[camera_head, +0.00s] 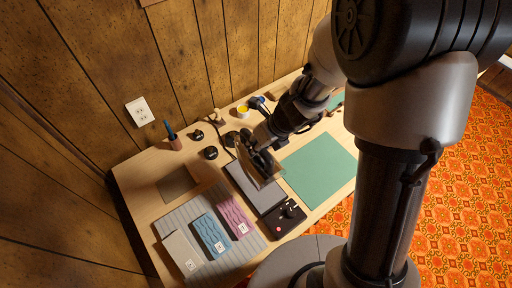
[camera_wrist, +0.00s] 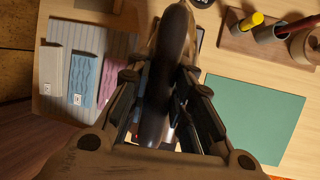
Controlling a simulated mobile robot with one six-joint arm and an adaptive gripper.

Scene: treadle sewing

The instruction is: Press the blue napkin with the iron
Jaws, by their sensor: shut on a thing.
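The blue napkin (camera_head: 210,235) lies on a grey striped mat (camera_head: 170,218), between a cream napkin (camera_head: 182,252) and a pink napkin (camera_head: 235,216). Its surface looks wavy. In the wrist view the blue napkin (camera_wrist: 84,78) is left of my gripper. My gripper (camera_head: 262,150) is shut on the iron, whose dark handle (camera_wrist: 165,80) runs between the fingers. In the head view the iron (camera_head: 266,170) hangs tilted above the dark grey pad, right of the napkins. Its sole is mostly hidden, and I cannot tell whether it touches the pad.
The dark grey pad (camera_head: 246,184) lies beside the striped mat. A black box (camera_head: 283,218) with a red button is at the front edge. A green mat (camera_head: 320,168) lies right.

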